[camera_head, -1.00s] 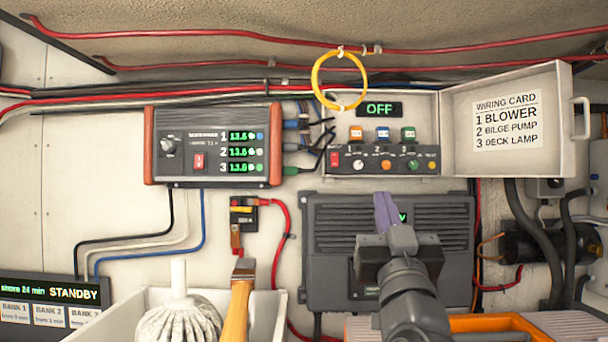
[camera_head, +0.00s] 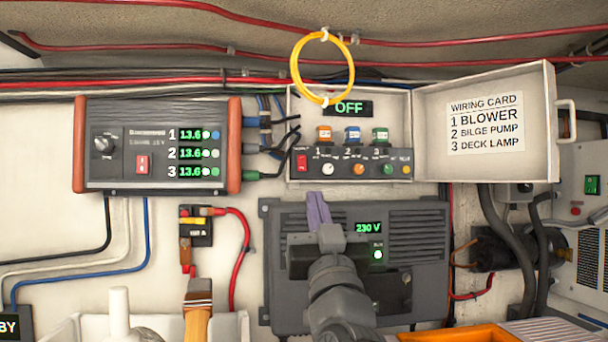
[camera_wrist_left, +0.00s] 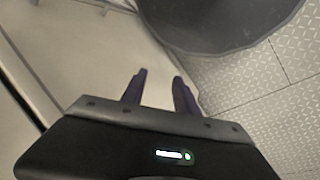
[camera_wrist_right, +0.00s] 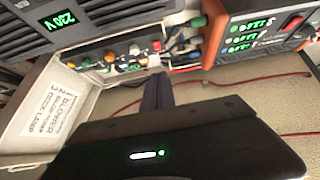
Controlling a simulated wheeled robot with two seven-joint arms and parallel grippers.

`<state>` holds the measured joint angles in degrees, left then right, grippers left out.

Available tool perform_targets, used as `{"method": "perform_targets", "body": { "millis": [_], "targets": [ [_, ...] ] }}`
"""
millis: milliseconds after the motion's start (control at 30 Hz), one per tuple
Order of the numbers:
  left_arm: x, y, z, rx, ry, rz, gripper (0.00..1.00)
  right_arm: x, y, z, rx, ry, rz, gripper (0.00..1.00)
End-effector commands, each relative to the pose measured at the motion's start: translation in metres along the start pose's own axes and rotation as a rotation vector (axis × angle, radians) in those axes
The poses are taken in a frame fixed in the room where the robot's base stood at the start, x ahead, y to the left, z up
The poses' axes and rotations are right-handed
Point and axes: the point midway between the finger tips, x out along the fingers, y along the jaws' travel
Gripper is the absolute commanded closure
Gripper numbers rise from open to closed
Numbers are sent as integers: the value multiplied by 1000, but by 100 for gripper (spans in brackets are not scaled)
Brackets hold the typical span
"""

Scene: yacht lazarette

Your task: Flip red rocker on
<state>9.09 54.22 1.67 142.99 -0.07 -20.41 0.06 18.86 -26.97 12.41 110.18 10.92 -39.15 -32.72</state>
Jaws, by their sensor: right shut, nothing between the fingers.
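A red rocker (camera_head: 302,162) sits at the left end of the dark switch panel (camera_head: 345,174) in the open white box, under a display reading OFF (camera_head: 349,107). Another red rocker (camera_head: 142,163) is on the red-ended charger unit (camera_head: 160,185) to the left; it also shows in the right wrist view (camera_wrist_right: 293,23). My right gripper (camera_head: 318,205) is shut and empty, its purple fingers pointing up below the panel's left part, apart from it in the picture. My left gripper (camera_wrist_left: 160,82) is open and empty, seen only in its wrist view.
A grey inverter (camera_head: 425,260) reading 230 V is behind my right gripper. The box lid (camera_head: 485,165) with the wiring card stands open at right. A yellow cable loop (camera_head: 297,82) hangs above the box. A brush (camera_head: 197,305) stands at lower left.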

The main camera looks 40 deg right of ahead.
Motion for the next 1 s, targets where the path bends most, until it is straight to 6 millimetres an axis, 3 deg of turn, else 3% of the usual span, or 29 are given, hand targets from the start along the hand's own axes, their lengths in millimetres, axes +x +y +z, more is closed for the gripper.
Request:
{"method": "perform_targets", "body": {
  "millis": [500, 700, 1000],
  "targets": [
    [-48, 18, 2, -2, -5, -3, 64, 97, 0, 0, -1, -4, 1, 100],
    [-55, 20, 3, -5, -9, -7, 64, 113, 0, 22, 0, -3, 1, 100],
    [-56, 20, 3, -6, -10, -9, 64, 117, 1, 29, 0, 0, 1, 100]
  ]
}}
